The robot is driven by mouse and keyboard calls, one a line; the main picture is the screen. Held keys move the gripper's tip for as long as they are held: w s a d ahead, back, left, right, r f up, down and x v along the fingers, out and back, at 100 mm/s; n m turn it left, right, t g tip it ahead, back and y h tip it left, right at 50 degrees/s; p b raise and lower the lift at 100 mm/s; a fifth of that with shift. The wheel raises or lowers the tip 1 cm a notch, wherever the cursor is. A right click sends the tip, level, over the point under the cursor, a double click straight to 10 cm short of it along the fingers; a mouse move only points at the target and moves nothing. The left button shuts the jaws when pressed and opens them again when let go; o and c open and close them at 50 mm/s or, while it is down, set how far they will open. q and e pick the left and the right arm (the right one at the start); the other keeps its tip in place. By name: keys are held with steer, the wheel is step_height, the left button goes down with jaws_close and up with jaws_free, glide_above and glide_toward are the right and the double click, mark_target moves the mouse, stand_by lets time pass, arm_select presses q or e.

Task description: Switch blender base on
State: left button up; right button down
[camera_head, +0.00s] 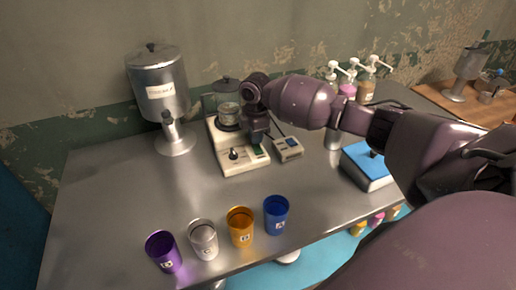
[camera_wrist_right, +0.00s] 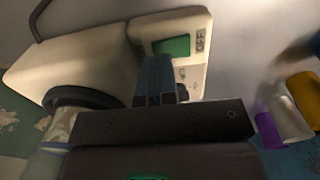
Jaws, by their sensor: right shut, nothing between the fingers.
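The cream blender base (camera_head: 229,166) stands on the steel table, with a black knob (camera_head: 233,154) and a small green screen on its front panel. My right gripper (camera_head: 257,140) is shut and empty, pointing down over the right part of the panel. In the right wrist view, the blender base (camera_wrist_right: 75,48) fills the left, and the shut fingertips (camera_wrist_right: 160,62) overlap the lower edge of the green screen (camera_wrist_right: 172,47). Whether they touch the panel cannot be told. My left gripper is not in view.
A steel dispenser (camera_head: 159,95) stands left of the blender. A small scale-like device (camera_head: 288,149) is close on its right. Purple (camera_head: 163,252), grey (camera_head: 203,240), orange (camera_head: 240,227) and blue (camera_head: 276,215) cups line the front. A blue-topped box (camera_head: 366,165) is at right.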

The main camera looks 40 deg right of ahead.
mark_target(256, 146)
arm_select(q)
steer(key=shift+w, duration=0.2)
arm_select(e)
steer(key=shift+f, duration=0.4)
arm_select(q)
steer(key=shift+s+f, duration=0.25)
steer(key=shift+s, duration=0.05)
arm_select(e)
steer(key=shift+f, duration=0.4)
steer(key=shift+r+p, duration=1.35)
steer(key=shift+r, duration=0.6)
steer(key=shift+r+p, duration=0.8)
steer(key=shift+r, duration=0.15)
steer(key=shift+r+p, duration=0.65)
steer(key=shift+p, duration=0.05)
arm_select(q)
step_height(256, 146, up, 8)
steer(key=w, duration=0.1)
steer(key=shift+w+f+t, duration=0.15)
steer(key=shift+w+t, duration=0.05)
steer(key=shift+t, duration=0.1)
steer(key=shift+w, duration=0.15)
arm_select(e)
steer(key=shift+f, duration=0.1)
